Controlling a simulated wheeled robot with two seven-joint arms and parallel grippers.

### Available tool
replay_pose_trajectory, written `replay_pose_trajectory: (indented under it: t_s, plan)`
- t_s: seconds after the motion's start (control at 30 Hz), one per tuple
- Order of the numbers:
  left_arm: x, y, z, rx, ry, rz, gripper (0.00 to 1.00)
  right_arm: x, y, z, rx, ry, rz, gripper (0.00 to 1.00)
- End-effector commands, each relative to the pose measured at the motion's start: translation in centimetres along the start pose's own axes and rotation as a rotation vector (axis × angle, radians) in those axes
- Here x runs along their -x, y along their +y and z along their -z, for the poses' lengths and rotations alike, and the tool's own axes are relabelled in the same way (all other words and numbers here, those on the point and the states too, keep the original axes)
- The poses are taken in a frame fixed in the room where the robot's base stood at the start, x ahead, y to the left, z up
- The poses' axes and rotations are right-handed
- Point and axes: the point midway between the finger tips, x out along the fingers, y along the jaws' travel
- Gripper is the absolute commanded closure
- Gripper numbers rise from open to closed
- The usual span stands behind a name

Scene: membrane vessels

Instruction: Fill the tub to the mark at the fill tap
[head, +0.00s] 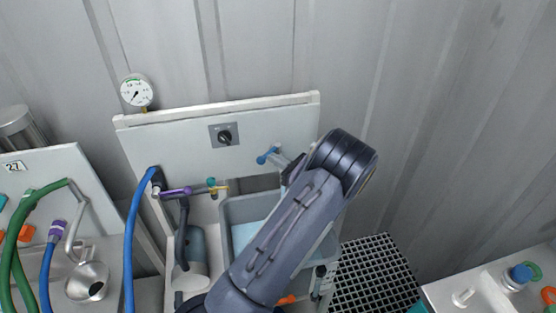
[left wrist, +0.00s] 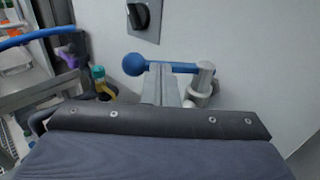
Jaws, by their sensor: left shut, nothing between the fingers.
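The grey tub (head: 226,210) stands under the white panel, with light blue water (head: 244,234) in it. My left arm covers much of its right side, and I cannot make out the mark. The fill tap's blue lever (head: 268,156) with a round knob sticks out from the panel above the tub. It also shows in the left wrist view (left wrist: 136,65), pointing left from the grey tap body (left wrist: 203,82). My left gripper (left wrist: 160,78) is shut and empty, close to the lever; I cannot tell whether they touch. My right gripper is out of view.
A black rotary switch (head: 225,137) and a round gauge (head: 136,91) are above. A blue hose (head: 132,225), a purple-handled valve (head: 176,192) and a dark pump (head: 190,247) stand left of the tub. A black floor grating (head: 380,272) lies to the right.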

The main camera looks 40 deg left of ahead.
Motion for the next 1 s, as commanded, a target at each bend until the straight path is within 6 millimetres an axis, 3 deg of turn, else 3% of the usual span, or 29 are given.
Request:
replay_pose_trajectory:
  t_s: [0.47,1.0]
  plan:
    - [-1.3,0.8,-0.1,-0.004,-0.002,0.204,1.00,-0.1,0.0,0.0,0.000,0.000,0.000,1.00]
    - [-4.0,1.3,0.0,-0.001,-0.001,0.194,1.00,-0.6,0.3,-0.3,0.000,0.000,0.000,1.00]
